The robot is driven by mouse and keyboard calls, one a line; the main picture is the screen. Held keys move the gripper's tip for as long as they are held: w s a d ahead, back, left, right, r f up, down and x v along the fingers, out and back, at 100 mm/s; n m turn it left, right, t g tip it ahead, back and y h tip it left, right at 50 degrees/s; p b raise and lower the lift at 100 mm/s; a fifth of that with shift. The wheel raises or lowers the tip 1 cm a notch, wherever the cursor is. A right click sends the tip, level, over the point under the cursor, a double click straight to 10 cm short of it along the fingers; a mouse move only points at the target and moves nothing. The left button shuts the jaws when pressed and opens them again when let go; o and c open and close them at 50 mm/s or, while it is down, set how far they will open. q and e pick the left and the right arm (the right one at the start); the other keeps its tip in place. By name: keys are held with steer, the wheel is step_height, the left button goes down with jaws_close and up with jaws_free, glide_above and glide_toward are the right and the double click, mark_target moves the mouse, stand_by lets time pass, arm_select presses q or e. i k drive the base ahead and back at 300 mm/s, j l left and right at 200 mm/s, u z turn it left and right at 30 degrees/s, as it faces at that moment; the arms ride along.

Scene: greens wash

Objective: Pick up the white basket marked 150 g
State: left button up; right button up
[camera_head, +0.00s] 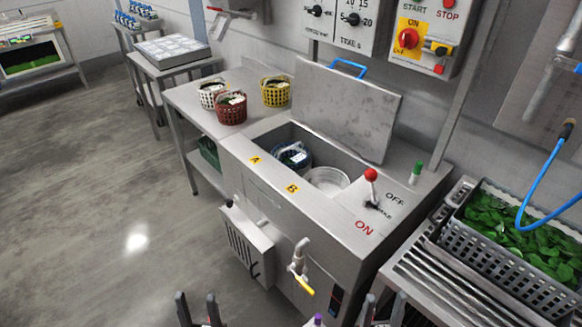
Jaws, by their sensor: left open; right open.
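A white basket (209,101) with something dark in it stands on the steel side table, behind and left of a red basket (231,114). Another white basket or bowl (328,181) sits in the open wash basin. No 150 g marking is readable on either. My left gripper (197,309) is open and empty at the bottom edge, low in front of the machine. My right gripper (383,308) is open and empty at the bottom edge, further right. Both are well apart from the baskets.
A yellow basket (275,96) shares the side table (190,97). A blue basket (291,156) is in the basin, whose lid (346,106) is raised. A red-knobbed lever (371,176) and a yellow-handled tap (301,275) stick out. A grey crate of greens (500,265) stands right. The left floor is clear.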

mark_target(206, 102)
steer(key=i+j+z, duration=0.1)
steer(key=i+j, duration=0.25)
steer(key=i+j+z, duration=0.15)
steer(key=j, duration=0.3)
steer(key=i+j, duration=0.35)
steer(key=i+j+z, duration=0.15)
steer(key=i+j, duration=0.3)
steer(key=j, duration=0.3)
steer(key=i+j+z, duration=0.15)
steer(key=j, duration=0.25)
steer(key=i+j, duration=0.3)
steer(key=j, duration=0.15)
